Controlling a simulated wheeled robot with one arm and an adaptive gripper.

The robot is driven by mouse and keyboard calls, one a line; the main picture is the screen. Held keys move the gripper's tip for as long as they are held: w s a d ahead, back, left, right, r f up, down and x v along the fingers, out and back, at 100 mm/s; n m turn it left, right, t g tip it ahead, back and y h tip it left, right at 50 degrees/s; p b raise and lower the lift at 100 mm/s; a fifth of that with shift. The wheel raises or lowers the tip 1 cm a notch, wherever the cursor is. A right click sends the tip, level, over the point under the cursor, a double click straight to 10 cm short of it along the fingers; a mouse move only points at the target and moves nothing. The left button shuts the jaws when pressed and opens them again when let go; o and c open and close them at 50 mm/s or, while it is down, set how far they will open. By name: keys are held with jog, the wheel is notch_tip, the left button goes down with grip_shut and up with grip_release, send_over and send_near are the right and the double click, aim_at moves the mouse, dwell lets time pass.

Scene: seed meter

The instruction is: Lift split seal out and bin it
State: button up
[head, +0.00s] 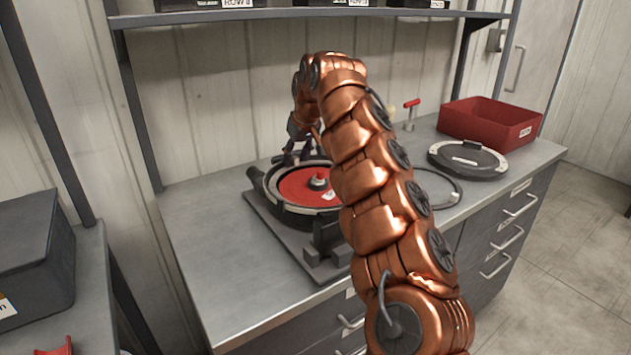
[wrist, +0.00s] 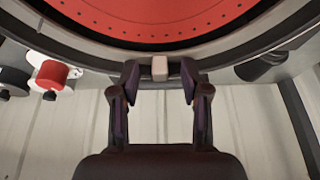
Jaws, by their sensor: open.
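The seed meter (head: 275,207) sits on the bench with a round dark housing and a red disc (head: 298,190) inside. In the wrist view, the red disc (wrist: 150,15) is edged by grey and black bands, one of which may be the seal; I cannot make out a split. A small pale tab (wrist: 160,68) stands on the near rim. My gripper (wrist: 160,78) is open, its fingertips on either side of the tab, apart from it. In the head view my gripper (head: 298,158) is at the housing's far rim, partly hidden by my arm.
A red open bin (head: 490,122) stands at the bench's back right. A round grey cover (head: 467,160) lies before it. A thin dark ring (head: 456,190) lies right of my arm, partly hidden. A red-handled tool (head: 410,110) stands behind. The bench's left front is clear.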

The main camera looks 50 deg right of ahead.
grip_shut()
dwell(0.5)
jog(key=shift+a+r, duration=0.1)
jog(key=shift+r, duration=0.95)
notch_tip(320, 180, up, 8)
jog(key=p, duration=0.2)
notch_tip(320, 180, up, 7)
jog(key=p, duration=0.5)
jog(key=shift+p, duration=0.3)
dwell(0.8)
jog(key=shift+f, duration=0.1)
